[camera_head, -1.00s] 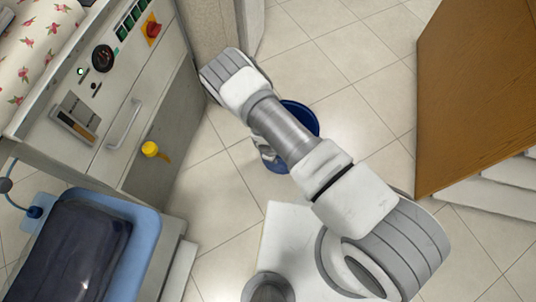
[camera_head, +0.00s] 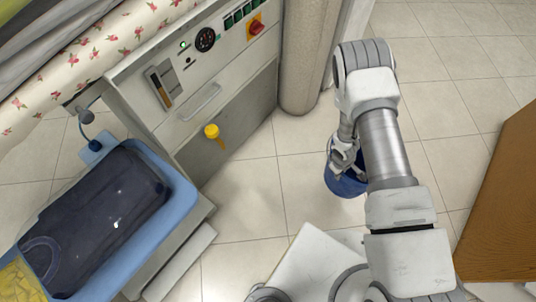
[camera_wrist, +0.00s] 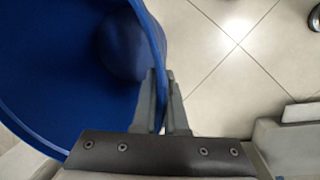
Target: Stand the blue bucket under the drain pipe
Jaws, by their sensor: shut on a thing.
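The blue bucket (camera_head: 346,184) is partly hidden under my arm in the head view. My gripper (camera_head: 340,160) is at its rim. In the wrist view my gripper's fingers (camera_wrist: 162,88) are shut on the bucket's wall, one inside and one outside. The bucket's open inside (camera_wrist: 60,70) fills the left of that view and looks empty where visible. I cannot tell whether its base touches the floor. A yellow fitting (camera_head: 211,131) with a short spout sticks out from the machine's lower front, left of the bucket; it may be the drain pipe.
The machine (camera_head: 190,85) has a control panel and handle. A blue tub (camera_head: 175,215) with dark cloth stands at left. A beige column (camera_head: 303,60) is behind, and a wooden panel (camera_head: 505,205) at right. Tiled floor (camera_head: 245,195) is clear between machine and bucket.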

